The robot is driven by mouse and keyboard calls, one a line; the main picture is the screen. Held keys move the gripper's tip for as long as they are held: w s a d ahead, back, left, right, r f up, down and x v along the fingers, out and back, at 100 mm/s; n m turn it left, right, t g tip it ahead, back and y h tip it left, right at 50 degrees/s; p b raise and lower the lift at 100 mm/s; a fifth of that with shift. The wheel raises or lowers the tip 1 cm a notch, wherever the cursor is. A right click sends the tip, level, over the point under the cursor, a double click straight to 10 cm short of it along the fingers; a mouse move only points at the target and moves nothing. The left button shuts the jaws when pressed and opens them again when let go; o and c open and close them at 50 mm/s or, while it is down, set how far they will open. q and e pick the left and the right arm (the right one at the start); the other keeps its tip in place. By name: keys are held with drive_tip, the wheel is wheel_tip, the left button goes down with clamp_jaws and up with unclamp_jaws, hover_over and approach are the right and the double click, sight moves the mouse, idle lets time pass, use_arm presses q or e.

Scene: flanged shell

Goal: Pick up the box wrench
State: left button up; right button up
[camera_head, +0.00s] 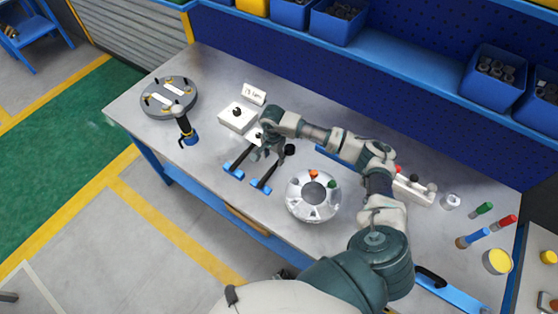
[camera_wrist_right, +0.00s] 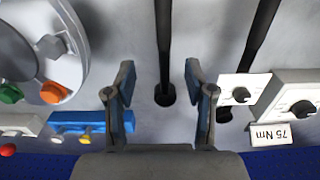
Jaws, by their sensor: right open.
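Two long dark tools with blue grips lie side by side on the bench, the left one (camera_head: 235,160) and the right one (camera_head: 261,186). Their dark shafts show in the right wrist view, one (camera_wrist_right: 164,45) in the middle and one (camera_wrist_right: 262,30) to its right. I cannot tell for sure which is the box wrench. My right gripper (camera_head: 262,149) is over the far ends of these tools. In the wrist view its open, empty fingers (camera_wrist_right: 163,100) stand either side of the middle tool's round black end. My left gripper is not in view.
A silver flanged shell (camera_head: 298,206) with coloured knobs stands right of the tools. A white block (camera_head: 238,117) and a 75 Nm label (camera_wrist_right: 270,135) are close by. A grey round plate (camera_head: 158,106) is at the left. Coloured tools (camera_head: 473,238) lie at the right.

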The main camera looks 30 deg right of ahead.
sight(272, 169)
drive_tip(key=f, duration=0.4)
drive_tip(key=shift+w+a, duration=0.1)
drive_tip(key=shift+w, duration=0.15)
drive_tip(key=f, duration=0.1)
drive_tip(key=f+p, duration=0.1)
drive_tip(key=f, duration=0.3)
drive_tip(key=shift+a+f, duration=0.15)
drive_tip(key=shift+a, duration=0.1)
clamp_jaws()
